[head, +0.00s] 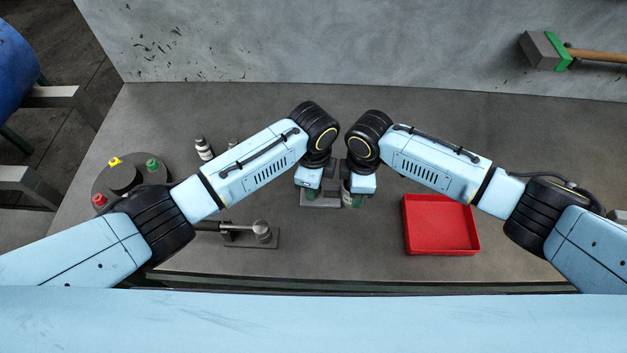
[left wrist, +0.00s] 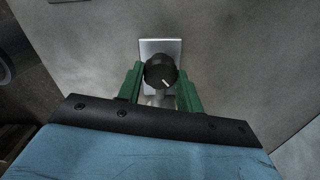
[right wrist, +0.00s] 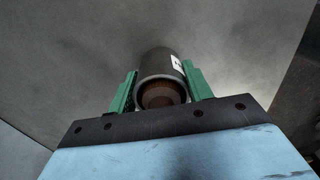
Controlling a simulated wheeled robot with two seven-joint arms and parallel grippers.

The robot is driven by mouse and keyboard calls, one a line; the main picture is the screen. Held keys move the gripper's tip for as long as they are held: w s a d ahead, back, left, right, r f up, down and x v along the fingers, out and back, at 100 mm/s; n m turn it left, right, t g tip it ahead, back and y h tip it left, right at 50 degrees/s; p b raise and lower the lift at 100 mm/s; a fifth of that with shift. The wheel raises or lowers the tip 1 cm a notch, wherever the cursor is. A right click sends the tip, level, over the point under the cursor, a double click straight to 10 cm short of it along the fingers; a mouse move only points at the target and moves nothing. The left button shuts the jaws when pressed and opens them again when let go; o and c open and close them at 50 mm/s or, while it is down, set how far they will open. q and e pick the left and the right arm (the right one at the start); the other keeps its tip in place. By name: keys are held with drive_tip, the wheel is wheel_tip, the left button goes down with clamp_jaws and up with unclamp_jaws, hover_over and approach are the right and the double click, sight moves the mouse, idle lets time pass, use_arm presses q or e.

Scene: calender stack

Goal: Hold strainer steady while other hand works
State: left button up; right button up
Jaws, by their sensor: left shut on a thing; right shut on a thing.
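My left gripper (head: 309,189) is shut on a black round knob (left wrist: 160,71) with a white pointer line. The knob stands in front of a pale metal plate (left wrist: 172,46), with a green finger on each side. My right gripper (head: 354,201) is shut on a dark cylinder (right wrist: 160,63) with a white label and a brown round end facing the camera. I cannot tell for sure which held thing is the strainer. In the head view both grippers are close together over a grey metal block (head: 320,198), and my wrists hide much of it.
A red tray (head: 441,226) lies empty to the right. A metal fixture (head: 252,236) with a round post is at front left. A round base with coloured knobs (head: 124,178) and a small striped cylinder (head: 204,149) are further left.

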idle(0.3)
use_arm(q)
drive_tip(key=o, duration=1)
wheel_tip(320, 180, up, 12)
idle(0.3)
use_arm(e)
drive_tip(key=o, duration=1.3)
drive_tip(key=shift+o, duration=0.2)
